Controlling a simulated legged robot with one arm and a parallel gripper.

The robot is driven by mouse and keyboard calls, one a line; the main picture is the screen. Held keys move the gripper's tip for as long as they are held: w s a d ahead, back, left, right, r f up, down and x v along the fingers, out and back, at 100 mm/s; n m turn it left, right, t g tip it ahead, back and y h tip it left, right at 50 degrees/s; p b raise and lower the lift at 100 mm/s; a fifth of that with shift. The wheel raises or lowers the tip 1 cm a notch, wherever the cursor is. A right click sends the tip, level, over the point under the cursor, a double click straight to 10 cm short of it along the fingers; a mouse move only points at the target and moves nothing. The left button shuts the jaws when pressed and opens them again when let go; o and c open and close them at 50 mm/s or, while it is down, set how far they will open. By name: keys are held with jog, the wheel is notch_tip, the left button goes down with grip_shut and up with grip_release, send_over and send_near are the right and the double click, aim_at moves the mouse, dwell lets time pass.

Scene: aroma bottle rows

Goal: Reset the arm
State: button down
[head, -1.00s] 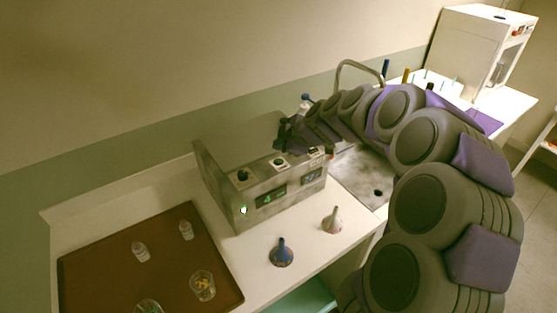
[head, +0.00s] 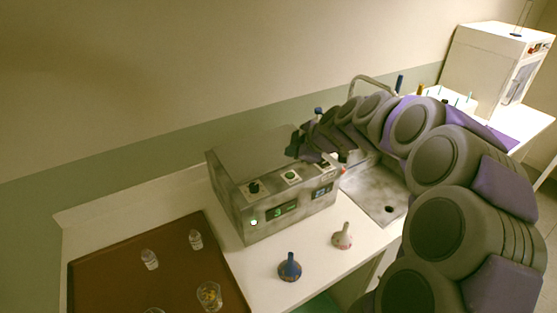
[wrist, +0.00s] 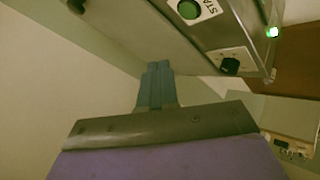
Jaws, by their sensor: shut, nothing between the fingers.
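My gripper (head: 294,146) is at the end of my grey and purple arm, which reaches in from the right. It hovers over the right part of a grey metal machine (head: 235,208). In the wrist view my gripper's two fingers (wrist: 157,68) are together, with nothing between them. The machine's front panel also shows there, upside down, with a green start button (wrist: 188,9) and a black knob (wrist: 230,66) beyond the fingers. My arm hides part of the machine's right end and part of the sink (head: 368,192).
A brown tray (head: 115,272) with several small glass containers lies at left. A curved faucet (head: 375,80) is behind my arm. A white cabinet (head: 485,65) stands at far right.

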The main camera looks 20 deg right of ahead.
jog(key=s+a+f+m+g, duration=0.1)
jog(key=s+a+m+g, duration=0.35)
jog(key=s+a, duration=1.05)
jog(key=s+d+f+m+g+h, duration=0.1)
jog(key=s+m, duration=0.3)
jog(key=s, duration=0.9)
jog(key=s+d+f+m+g+h, duration=0.1)
jog(key=s+f+m+g+h, duration=0.1)
jog(key=s, duration=1.2)
jog(key=f+m+g, duration=0.1)
jog(key=m+g, duration=0.1)
jog(key=m, duration=0.1)
jog(key=shift+d+f+g+h, duration=0.3)
jog(key=shift+d+f+g, duration=0.05)
jog(key=shift+d, duration=0.05)
jog(key=shift+w+a, duration=0.1)
dwell(3.0)
